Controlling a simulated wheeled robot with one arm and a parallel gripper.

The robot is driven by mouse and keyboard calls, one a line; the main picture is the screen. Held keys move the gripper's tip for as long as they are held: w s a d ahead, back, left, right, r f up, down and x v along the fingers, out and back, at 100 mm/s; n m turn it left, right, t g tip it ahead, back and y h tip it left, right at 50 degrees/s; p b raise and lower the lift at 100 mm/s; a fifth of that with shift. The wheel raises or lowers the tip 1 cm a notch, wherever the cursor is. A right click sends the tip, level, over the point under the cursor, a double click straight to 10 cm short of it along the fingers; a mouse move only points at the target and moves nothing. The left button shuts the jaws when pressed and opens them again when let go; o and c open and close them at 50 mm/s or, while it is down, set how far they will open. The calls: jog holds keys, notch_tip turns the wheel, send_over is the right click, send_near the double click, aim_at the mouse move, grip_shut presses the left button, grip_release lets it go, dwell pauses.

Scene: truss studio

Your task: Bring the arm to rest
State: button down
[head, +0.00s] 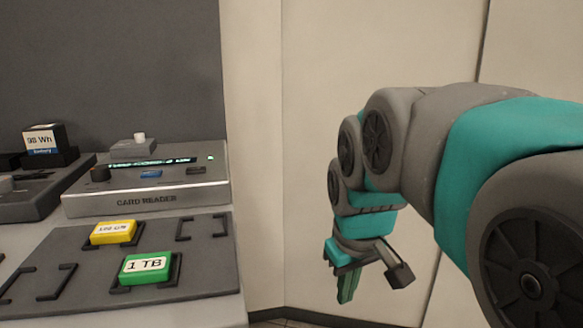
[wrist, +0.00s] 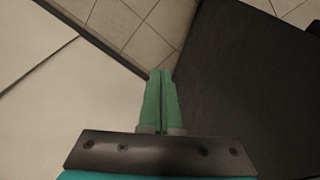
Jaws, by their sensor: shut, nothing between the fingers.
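My arm (head: 410,130), teal and grey, reaches in from the right in the head view and bends downward. My gripper (head: 346,290) hangs in free air to the right of the table, pointing down, in front of the pale wall panels. In the wrist view the green fingers of my gripper (wrist: 161,75) are together and hold nothing. Nothing touches the fingers.
A grey mat (head: 205,285) on the table at left holds a yellow card (head: 113,232) and a green "1 TB" card (head: 146,269). Behind it stands a card reader (head: 150,199); a "98 Wh" battery (head: 45,140) stands further left. Tiled floor (wrist: 130,25) shows below.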

jog(key=s+d+f+m+g, duration=0.2)
jog(key=s+d+f, duration=0.1)
jog(key=s+f, duration=0.4)
jog(key=s+d+f+m+g, duration=0.2)
jog(key=s+f, duration=0.5)
jog(key=s, duration=0.6)
jog(key=shift+s+d+f, duration=0.35)
jog(key=shift+d+f, duration=0.05)
jog(key=shift+d, duration=0.15)
